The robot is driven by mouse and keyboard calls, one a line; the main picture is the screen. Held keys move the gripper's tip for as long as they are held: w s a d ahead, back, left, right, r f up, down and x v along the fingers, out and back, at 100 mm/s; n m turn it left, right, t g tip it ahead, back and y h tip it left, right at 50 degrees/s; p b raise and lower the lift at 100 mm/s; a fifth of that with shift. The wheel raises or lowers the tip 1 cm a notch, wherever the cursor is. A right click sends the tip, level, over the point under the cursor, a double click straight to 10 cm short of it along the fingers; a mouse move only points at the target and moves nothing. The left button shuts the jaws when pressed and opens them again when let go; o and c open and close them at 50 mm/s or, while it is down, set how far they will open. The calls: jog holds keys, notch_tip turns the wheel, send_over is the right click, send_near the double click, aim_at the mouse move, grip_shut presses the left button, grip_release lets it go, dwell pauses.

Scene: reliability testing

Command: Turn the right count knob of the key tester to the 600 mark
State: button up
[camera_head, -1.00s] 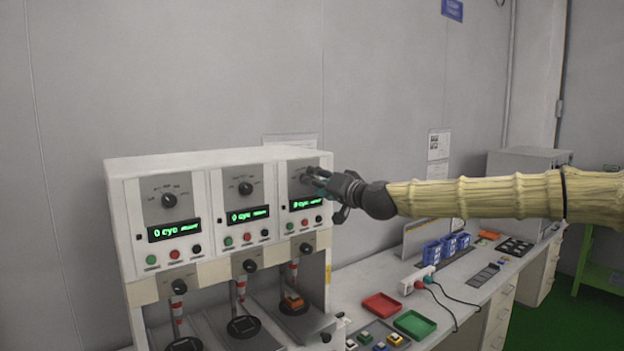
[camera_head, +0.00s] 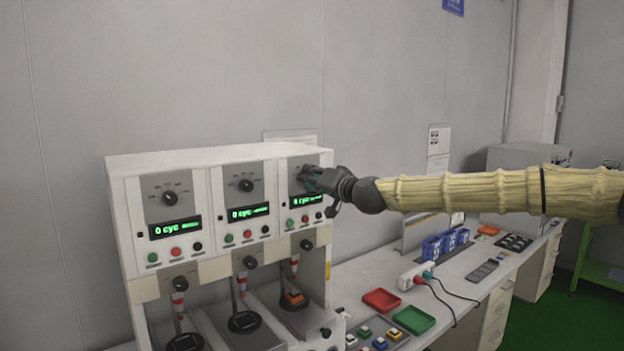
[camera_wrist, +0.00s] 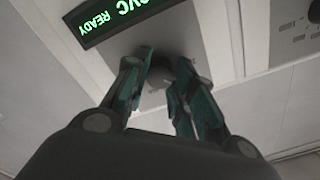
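The key tester (camera_head: 120,215) is a white cabinet with three panels, each with a dial and a green display. The right panel's count knob is mostly hidden by my gripper (camera_head: 308,177) in the head view. In the wrist view, the grey knob (camera_wrist: 161,76) shows between the two fingertips of my gripper (camera_wrist: 165,68). The fingers are apart, one on each side of the knob; contact is unclear. The knob's pointer and the 600 mark cannot be read. The right display (camera_wrist: 110,18) reads READY, upside down in the wrist view.
The middle count knob (camera_head: 246,186) and left count knob (camera_head: 170,198) sit on the neighbouring panels. Buttons line the panel below the displays. A red tray (camera_head: 381,300) and a green tray (camera_head: 414,320) lie on the bench to the right. The wall is close behind.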

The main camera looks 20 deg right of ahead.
jog(key=shift+f+m+b, duration=0.1)
jog(key=shift+m+b, duration=0.4)
jog(key=shift+b, duration=0.15)
jog(key=shift+c, duration=0.4)
jog(key=shift+m+b, duration=3.05)
jog(key=shift+m, duration=0.35)
jog(key=o, duration=1.1)
jog(key=shift+c, duration=0.2)
jog(key=v, duration=1.2)
jog(key=shift+d, duration=0.1)
